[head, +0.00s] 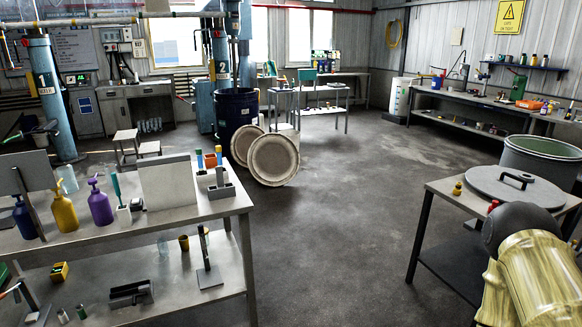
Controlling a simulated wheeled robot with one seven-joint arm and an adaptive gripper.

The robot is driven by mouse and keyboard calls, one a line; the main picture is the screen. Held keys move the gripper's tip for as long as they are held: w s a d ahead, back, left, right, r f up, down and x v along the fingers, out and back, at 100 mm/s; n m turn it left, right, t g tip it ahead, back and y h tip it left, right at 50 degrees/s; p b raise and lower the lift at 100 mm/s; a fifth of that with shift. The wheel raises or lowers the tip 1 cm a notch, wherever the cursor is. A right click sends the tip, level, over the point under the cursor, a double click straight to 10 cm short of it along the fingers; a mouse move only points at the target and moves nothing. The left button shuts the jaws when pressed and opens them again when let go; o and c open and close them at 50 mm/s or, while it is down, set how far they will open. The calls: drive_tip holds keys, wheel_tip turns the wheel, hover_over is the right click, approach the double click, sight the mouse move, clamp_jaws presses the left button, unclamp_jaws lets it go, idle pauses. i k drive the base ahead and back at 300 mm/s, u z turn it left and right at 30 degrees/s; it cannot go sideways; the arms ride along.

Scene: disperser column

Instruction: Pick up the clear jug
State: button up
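A clear, pale bluish vessel (67,178), which looks like the clear jug, stands on the left workbench (215,207), behind the pump bottles. It is small and partly hidden, so I cannot make out a handle. A second clear, narrow vessel (163,248) shows faintly on the bench's lower shelf; I cannot tell if it is a jug. My gripper is not in view, so I cannot see whether it is open or shut.
Yellow (63,215) and purple (100,205) pump bottles stand in front of the clear vessel. An upright board (168,182) is to its right. Two round lids (273,160) lean by a dark blue drum (237,110). The middle floor is clear. A right table (440,188) holds a grey lid (512,187).

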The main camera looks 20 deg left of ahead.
sight(70, 186)
drive_tip(key=u, duration=0.85)
drive_tip(key=i, duration=0.75)
drive_tip(key=u, duration=0.95)
